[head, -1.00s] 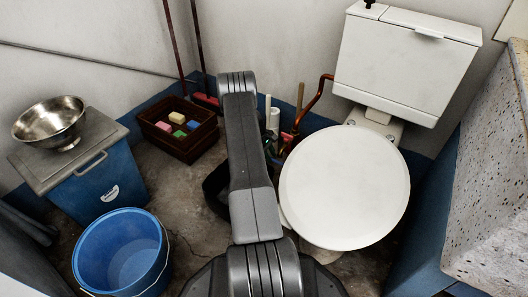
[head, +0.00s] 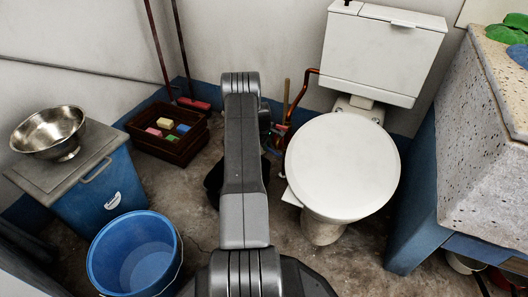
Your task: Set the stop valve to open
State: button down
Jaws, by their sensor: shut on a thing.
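The stop valve itself cannot be made out. A copper pipe (head: 301,97) comes from the cistern side and bends down toward the floor, just right of my arm. Small reddish and dark parts show at its lower end, too small and covered to tell apart. My arm reaches away from me toward that corner and hides much of it. My gripper is hidden behind my own arm, so its jaws and what they touch do not show. The valve's setting cannot be read.
The toilet (head: 342,165), lid down, stands close right of my arm; its cistern (head: 384,55) is behind. A stone trough (head: 470,140) is at right. At left are a blue bucket (head: 134,252), a steel bowl (head: 50,130) on a blue bin (head: 100,190), and a brown crate (head: 170,142).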

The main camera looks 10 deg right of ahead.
jog(key=shift+s+d+f, duration=0.1)
jog(key=shift+s+d, duration=0.15)
jog(key=shift+s, duration=0.2)
jog(key=shift+w, duration=0.1)
jog(key=c, duration=1.4)
grip_release()
jog(key=shift+d+f, duration=0.1)
jog(key=shift+d, duration=0.1)
jog(key=shift+a, duration=0.1)
jog(key=shift+a+r, duration=0.1)
jog(key=shift+r, duration=0.3)
jog(key=r+p, duration=0.1)
jog(key=r, duration=0.3)
jog(key=s+r+p, duration=0.1)
jog(key=r+p, duration=0.1)
jog(key=r, duration=0.2)
jog(key=s+a+r+p, duration=0.1)
jog(key=r+p, duration=0.1)
jog(key=r, duration=0.3)
jog(key=shift+a, duration=0.1)
